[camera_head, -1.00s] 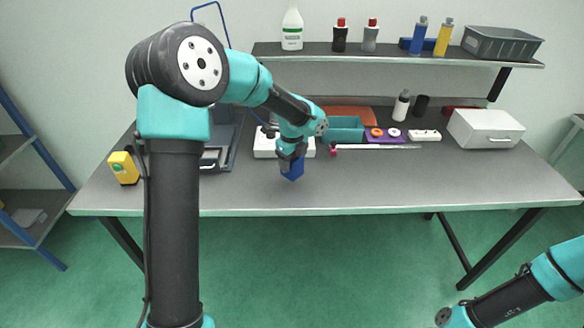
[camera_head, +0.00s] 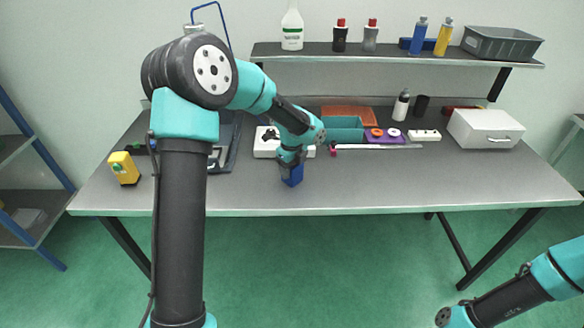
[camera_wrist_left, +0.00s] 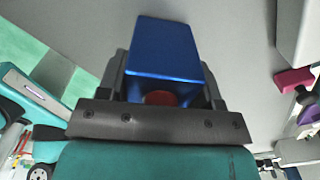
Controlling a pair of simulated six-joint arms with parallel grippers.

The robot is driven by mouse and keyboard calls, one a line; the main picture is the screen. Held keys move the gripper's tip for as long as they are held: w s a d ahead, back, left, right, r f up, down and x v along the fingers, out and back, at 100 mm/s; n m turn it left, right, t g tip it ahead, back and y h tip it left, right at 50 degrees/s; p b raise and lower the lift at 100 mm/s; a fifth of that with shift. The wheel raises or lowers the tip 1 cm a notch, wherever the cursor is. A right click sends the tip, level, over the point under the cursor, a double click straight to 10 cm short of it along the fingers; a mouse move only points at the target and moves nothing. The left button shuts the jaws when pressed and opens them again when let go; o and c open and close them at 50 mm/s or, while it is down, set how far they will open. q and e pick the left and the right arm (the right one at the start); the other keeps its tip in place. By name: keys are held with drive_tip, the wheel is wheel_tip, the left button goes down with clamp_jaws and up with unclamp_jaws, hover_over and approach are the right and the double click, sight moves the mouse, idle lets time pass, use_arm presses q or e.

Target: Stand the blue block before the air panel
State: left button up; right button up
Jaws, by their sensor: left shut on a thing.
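The blue block (camera_head: 293,178) is at the middle of the bench, toward its front edge. My left gripper (camera_head: 291,171) reaches it from above and is shut on it. In the left wrist view the blue block (camera_wrist_left: 163,48) sits between the two dark fingers, with a reddish round spot on its near face. I cannot tell whether its lower end touches the bench. A white panel-like box (camera_head: 266,142) with dark fittings, perhaps the air panel, stands just behind and left of the block, partly hidden by my left arm. My right gripper is out of view.
A teal bin (camera_head: 345,130), a purple tray (camera_head: 384,137) and a thin rod (camera_head: 380,147) lie behind and right. A white drawer box (camera_head: 485,128) stands at the right, a yellow device (camera_head: 124,168) at the left. The bench's front right is clear.

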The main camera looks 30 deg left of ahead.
use_arm(q)
drive_tip(key=shift+f, duration=0.1)
drive_tip(key=o, duration=1.1)
wheel_tip(320, 180, up, 12)
drive_tip(key=shift+r, duration=0.1)
idle(0.3)
